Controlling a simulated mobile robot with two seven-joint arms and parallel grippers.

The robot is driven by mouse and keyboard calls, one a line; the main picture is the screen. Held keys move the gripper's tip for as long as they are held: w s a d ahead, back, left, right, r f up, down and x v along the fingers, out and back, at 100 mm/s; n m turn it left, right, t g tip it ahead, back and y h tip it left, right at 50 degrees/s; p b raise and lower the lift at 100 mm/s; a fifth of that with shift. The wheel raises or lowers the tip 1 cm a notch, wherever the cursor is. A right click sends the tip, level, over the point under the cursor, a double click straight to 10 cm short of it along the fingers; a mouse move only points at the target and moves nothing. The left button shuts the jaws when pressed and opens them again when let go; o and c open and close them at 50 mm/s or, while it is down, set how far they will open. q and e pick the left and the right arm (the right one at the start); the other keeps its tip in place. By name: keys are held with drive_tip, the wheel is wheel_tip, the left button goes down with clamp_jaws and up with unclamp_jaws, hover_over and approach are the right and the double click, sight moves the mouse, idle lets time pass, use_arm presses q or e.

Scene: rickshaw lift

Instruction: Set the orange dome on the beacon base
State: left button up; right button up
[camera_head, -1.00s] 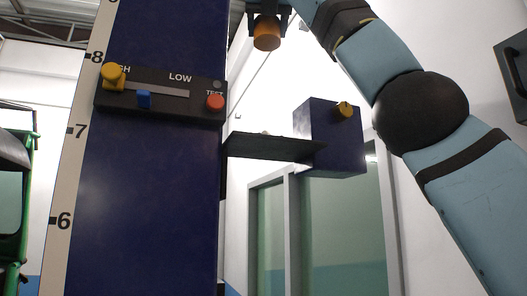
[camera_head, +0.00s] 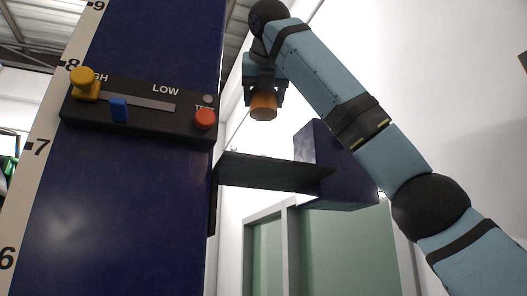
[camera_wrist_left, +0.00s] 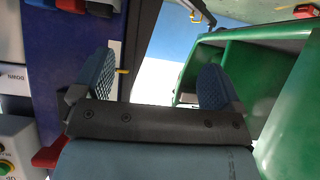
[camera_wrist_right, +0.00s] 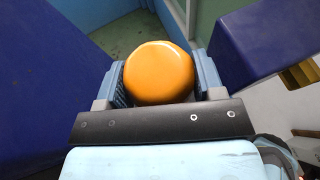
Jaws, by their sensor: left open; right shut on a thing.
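The orange dome (camera_head: 263,107) is held between the fingers of my right gripper (camera_head: 264,92), which points down above a dark shelf (camera_head: 270,174). There is a clear gap between the dome and the shelf. In the right wrist view the dome (camera_wrist_right: 159,73) sits between both fingers. A small pale bit (camera_head: 262,156) shows at the shelf's top edge; I cannot tell whether it is the beacon base, as I see the shelf from below. My left gripper (camera_wrist_left: 155,85) is open and empty in the left wrist view, and out of the head view.
The dark blue column (camera_head: 120,210) with a scale stands left of the shelf. It carries a black panel (camera_head: 140,118) with a yellow knob, blue slider and red button. A blue box (camera_head: 345,180) is right behind the shelf. A green cabinet (camera_wrist_left: 245,75) is near my left gripper.

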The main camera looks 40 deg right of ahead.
wheel_tip(320, 180, down, 8)
drive_tip(key=shift+s+a+f, duration=0.1)
drive_tip(key=shift+f, duration=0.1)
drive_tip(key=shift+f+b, duration=0.3)
drive_tip(key=shift+f, duration=1.65)
drive_tip(key=shift+a+f, duration=0.1)
drive_tip(key=shift+f, duration=0.05)
drive_tip(key=o, duration=0.8)
drive_tip(key=shift+o, duration=0.9)
